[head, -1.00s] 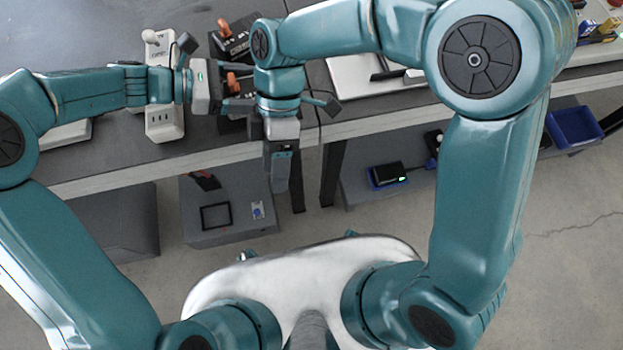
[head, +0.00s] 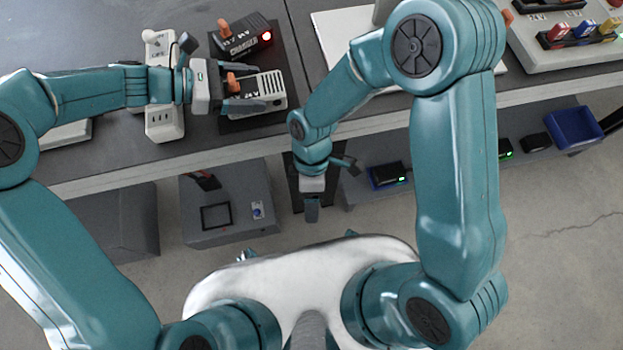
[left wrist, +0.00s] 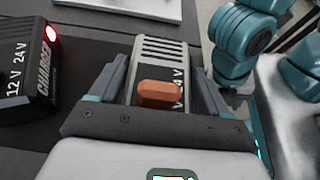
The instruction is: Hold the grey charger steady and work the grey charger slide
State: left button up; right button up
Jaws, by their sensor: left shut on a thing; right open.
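The grey charger (head: 271,86) lies on a dark mat near the table's front edge, with a vented end and "V" lettering. My left gripper (head: 258,94) is shut around the charger's sides. In the left wrist view its fingers flank the grey charger (left wrist: 163,52). The orange slide (head: 232,81) sits on top between the fingers; it also shows in the left wrist view (left wrist: 160,94), partly covering the lettering. My right gripper (head: 311,207) is open and apart from the charger, pointing down in front of the table edge; its fingers overlap in the head view.
A black charger (head: 243,37) with an orange slide and a lit red light stands just behind the grey one. A white power strip (head: 164,122) is to the left. Boxes and a blue bin (head: 575,127) are below the table.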

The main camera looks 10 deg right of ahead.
pick_arm(q)
jog(key=shift+f, duration=0.1)
jog(key=o, duration=1.4)
jog(key=shift+c, duration=1.1)
